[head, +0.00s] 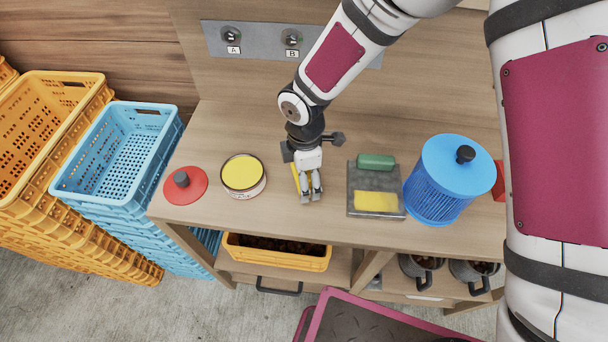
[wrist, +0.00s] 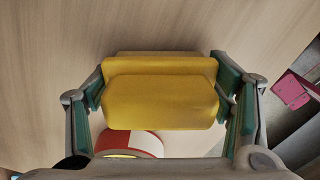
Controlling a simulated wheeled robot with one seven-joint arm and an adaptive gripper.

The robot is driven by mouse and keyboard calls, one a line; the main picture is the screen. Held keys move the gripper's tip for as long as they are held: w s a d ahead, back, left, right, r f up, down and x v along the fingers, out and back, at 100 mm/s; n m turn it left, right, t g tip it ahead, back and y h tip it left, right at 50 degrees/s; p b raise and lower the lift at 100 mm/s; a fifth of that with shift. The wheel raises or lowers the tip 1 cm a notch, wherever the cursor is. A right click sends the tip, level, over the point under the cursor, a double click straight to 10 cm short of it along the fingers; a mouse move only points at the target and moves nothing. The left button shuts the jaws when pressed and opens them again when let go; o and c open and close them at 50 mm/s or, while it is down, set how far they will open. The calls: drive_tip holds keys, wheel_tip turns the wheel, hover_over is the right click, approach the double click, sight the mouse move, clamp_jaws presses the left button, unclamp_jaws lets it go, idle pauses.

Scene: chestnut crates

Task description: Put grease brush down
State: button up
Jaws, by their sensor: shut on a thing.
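My gripper (head: 310,192) is over the front middle of the workbench. It is shut on a yellow block-shaped thing, taken to be the grease brush (wrist: 160,95). In the wrist view its wide yellow body spans between the two finger pads (wrist: 92,92). In the head view only a thin yellow strip of the brush (head: 295,178) shows beside the fingers; the rest is hidden. It is close above or on the bench top (head: 325,225); I cannot tell which.
Left of my gripper stand an open can with yellow contents (head: 243,176) and a red lid (head: 186,186). To the right are a dark tray (head: 362,177) with a green and a yellow block, then a blue lidded basket (head: 435,195). Blue crates (head: 122,155) stand left.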

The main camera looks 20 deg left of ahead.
drive_tip(key=shift+f, duration=0.2)
drive_tip(key=o, duration=1)
drive_tip(key=shift+r, duration=0.1)
wheel_tip(320, 180, up, 12)
drive_tip(key=shift+r+b, duration=0.15)
drive_tip(key=shift+b, duration=0.4)
